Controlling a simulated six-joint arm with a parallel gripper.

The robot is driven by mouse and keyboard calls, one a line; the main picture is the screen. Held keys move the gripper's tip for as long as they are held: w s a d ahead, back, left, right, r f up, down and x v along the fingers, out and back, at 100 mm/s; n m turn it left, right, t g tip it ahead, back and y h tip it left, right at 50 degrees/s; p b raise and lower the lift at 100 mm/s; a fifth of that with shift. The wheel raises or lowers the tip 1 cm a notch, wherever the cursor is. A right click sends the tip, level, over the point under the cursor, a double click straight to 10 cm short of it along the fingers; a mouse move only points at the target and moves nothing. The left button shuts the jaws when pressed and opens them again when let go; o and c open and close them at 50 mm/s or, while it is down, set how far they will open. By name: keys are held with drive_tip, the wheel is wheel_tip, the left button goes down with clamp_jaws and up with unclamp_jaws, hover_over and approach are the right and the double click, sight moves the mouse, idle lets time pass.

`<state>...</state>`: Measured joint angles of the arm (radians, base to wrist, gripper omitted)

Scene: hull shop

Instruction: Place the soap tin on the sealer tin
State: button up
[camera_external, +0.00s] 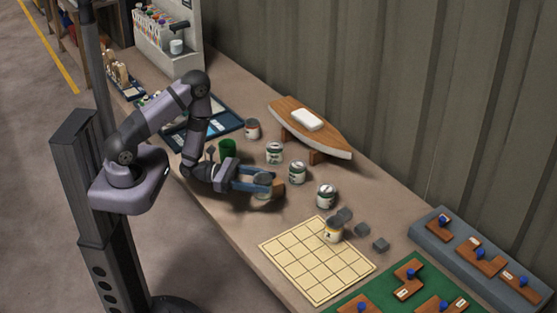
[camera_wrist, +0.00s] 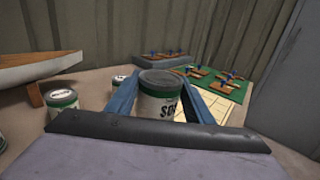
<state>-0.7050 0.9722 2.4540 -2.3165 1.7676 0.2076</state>
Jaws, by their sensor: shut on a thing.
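My gripper (camera_external: 262,183) is shut on a tin low over the near side of the bench. This tin (camera_external: 262,191) is whitish with a grey lid. In the wrist view it stands upright between the blue fingers (camera_wrist: 150,98), and its label (camera_wrist: 166,110) starts with "SO", which fits the soap tin. Whether its base touches the bench is unclear. Several similar tins stand nearby: one behind (camera_external: 274,154), one to its right (camera_external: 297,173), one farther right (camera_external: 326,197) and one at the back left (camera_external: 252,129). I cannot read which is the sealer tin.
A wooden hull model (camera_external: 300,122) stands behind the tins. A green cup (camera_external: 228,148) is close to my arm. A green board (camera_external: 360,293) lies front right.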

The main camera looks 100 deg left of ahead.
drive_tip(key=shift+r, duration=0.4)
